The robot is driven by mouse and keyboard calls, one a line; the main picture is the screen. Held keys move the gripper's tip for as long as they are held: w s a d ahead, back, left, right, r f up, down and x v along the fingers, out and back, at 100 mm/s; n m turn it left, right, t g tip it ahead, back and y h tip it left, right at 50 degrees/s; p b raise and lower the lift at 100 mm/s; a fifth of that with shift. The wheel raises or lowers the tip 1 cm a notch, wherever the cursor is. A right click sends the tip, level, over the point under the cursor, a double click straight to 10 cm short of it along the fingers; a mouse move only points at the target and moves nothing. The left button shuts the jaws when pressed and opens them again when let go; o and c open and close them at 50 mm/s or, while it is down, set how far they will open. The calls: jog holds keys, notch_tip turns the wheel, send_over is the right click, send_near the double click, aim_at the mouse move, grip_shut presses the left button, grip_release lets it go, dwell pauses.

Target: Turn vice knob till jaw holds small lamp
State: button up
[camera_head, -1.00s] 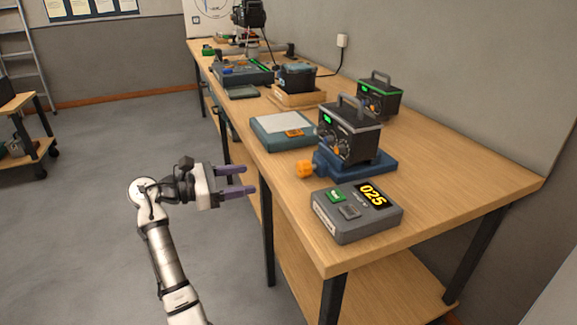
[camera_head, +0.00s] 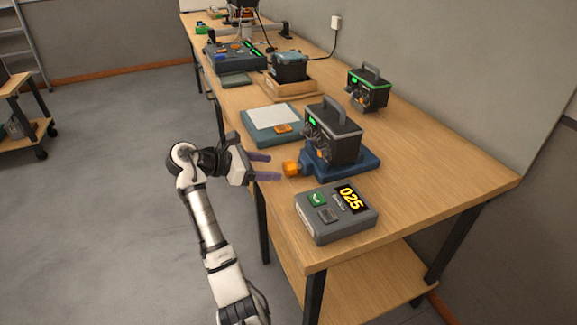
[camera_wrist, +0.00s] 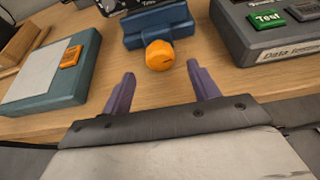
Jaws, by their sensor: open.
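The orange vice knob (camera_head: 291,168) sticks out from the front of the blue vice (camera_head: 352,166) near the bench edge; it also shows in the wrist view (camera_wrist: 160,56). The small lamp, a dark box with a grey handle and green light (camera_head: 334,133), stands upright on the vice. Whether the jaw touches it cannot be told. My gripper (camera_head: 266,166) is open and empty just left of the knob. In the wrist view its purple fingers (camera_wrist: 160,88) are spread, with the knob ahead, between and beyond the fingertips, not touched.
A grey tester (camera_head: 335,212) reading 025 stands at the near side of the vice. A teal case with a pale sheet (camera_head: 272,125) lies on the far side. Another lamp box (camera_head: 367,88) and a wooden tray (camera_head: 291,84) stand farther back on the bench (camera_head: 430,190).

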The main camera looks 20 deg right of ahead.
aim_at(285, 168)
jog(key=x, duration=0.6)
jog(key=shift+d+f+p, duration=0.1)
jog(key=shift+d+p, duration=0.15)
jog(key=shift+p, duration=0.05)
